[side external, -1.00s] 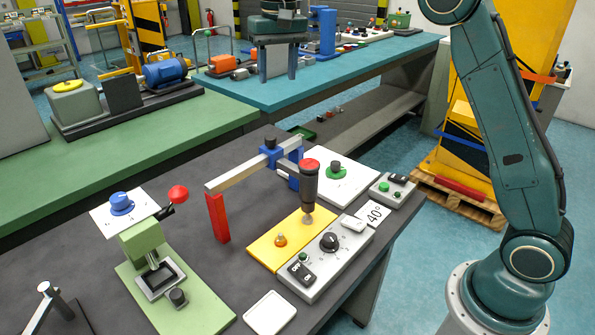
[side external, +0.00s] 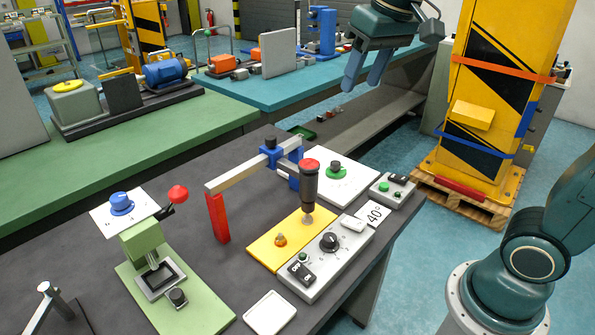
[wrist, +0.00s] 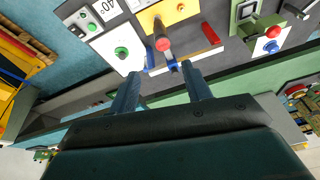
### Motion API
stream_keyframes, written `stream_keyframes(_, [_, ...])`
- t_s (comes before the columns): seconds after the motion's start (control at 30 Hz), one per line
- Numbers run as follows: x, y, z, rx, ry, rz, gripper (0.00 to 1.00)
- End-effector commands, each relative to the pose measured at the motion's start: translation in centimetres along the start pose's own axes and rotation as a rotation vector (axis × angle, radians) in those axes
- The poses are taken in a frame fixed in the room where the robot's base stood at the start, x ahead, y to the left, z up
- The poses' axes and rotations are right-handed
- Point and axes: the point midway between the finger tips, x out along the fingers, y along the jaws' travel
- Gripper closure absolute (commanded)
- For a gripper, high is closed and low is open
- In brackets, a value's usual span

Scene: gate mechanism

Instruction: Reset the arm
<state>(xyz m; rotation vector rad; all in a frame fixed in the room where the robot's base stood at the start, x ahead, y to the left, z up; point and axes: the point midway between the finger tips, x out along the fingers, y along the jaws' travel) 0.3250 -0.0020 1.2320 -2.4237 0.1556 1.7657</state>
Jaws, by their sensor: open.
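My gripper (side external: 364,88) hangs in the air past the back of the dark table, fingers apart and nothing between them. In the wrist view its two fingers (wrist: 161,72) are spread, with the gate seen beyond. The gate's silver bar (side external: 238,175) runs level over the table, with a red end piece (side external: 217,218) hanging at its left end and a blue bracket (side external: 284,157) at its other end. A black upright handle with a red top (side external: 311,180) stands beside it over a yellow plate (side external: 282,244). My gripper touches none of these.
A control box with a dial (side external: 329,243), a white plate with a green knob (side external: 337,173) and a green fixture with a red ball lever (side external: 150,250) stand on the dark table. A yellow-black column (side external: 490,100) stands right on a pallet. Air around my gripper is clear.

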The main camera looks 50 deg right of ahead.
Motion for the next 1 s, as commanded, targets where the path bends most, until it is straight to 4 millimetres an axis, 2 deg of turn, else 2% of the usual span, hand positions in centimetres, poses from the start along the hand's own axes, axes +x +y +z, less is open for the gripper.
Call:
stream_keyframes(0.03, [-0.1, 0.2, 1.4, -0.011, 0.015, -0.003, 0.51])
stream_keyframes(0.27, [0.3, 1.1, 6.7, -0.068, 0.073, -0.011, 0.51])
stream_keyframes(0.6, [2.6, 2.2, 13.9, -0.145, 0.152, -0.017, 0.51])
stream_keyframes(0.8, [3.7, 2.6, 16.0, -0.169, 0.177, -0.018, 0.51])
stream_keyframes(1.0, [3.9, 2.6, 16.4, -0.174, 0.180, -0.017, 0.51])
